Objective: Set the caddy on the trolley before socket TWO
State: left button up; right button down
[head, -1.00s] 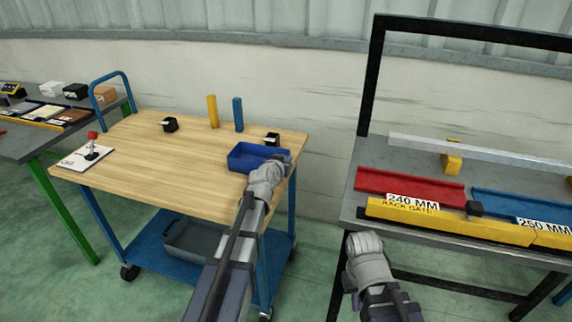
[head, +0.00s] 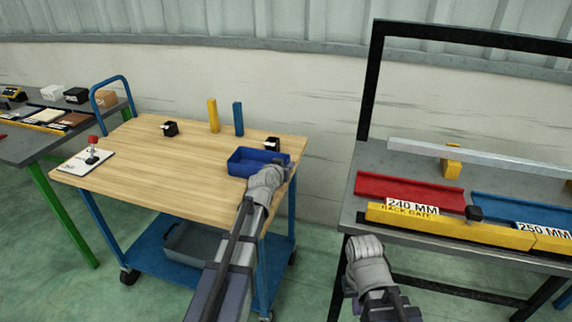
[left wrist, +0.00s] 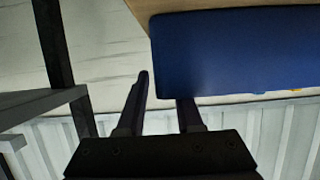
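The blue caddy (head: 240,165), an open tray, sits on the wooden top of the trolley (head: 170,165), near its right edge. My left gripper (head: 283,170) is at the caddy's right end. In the left wrist view the caddy (left wrist: 230,55) fills the upper right. One finger of my left gripper (left wrist: 165,95) is outside the end wall; the other's tip is hidden behind the caddy. The fingers stand apart. A black block with a white label (head: 272,143) is just behind the caddy; another (head: 170,128) is further left. Their labels are unreadable. My right gripper (head: 364,250) hangs before the rack, fingers unclear.
Yellow (head: 213,115) and blue (head: 238,118) posts stand at the trolley's back. A white board with a red-topped lever (head: 88,158) lies at its left. The rack bench (head: 375,155) stands right, past a gap. The middle of the trolley top is clear.

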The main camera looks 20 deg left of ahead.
pick_arm(q)
jog(key=p+v, duration=0.3)
jog(key=v, duration=0.8)
jog(key=shift+s+r+p, duration=0.1)
jog(key=shift+s+p, duration=0.2)
jog(key=shift+p, duration=0.05)
jog(key=s+d+f+m+g+h, duration=0.1)
jog(key=s+d+f+g, duration=0.3)
jog(key=d, duration=0.3)
jog(key=s+d+f+m+g+h, duration=0.1)
jog(key=s+d+f+m+g, duration=0.15)
jog(key=d+f, duration=0.3)
jog(key=s+d+f+g+y, duration=0.2)
jog(key=s+g, duration=0.2)
jog(key=s, duration=0.5)
jog(key=s+d+f+g+y, duration=0.1)
jog(key=s+d+f+g, duration=0.1)
jog(key=s, duration=0.7)
jog(key=shift+s+d+f+g+y, duration=0.3)
jog(key=shift+f+g+y, duration=0.15)
jog(key=shift+g, duration=0.5)
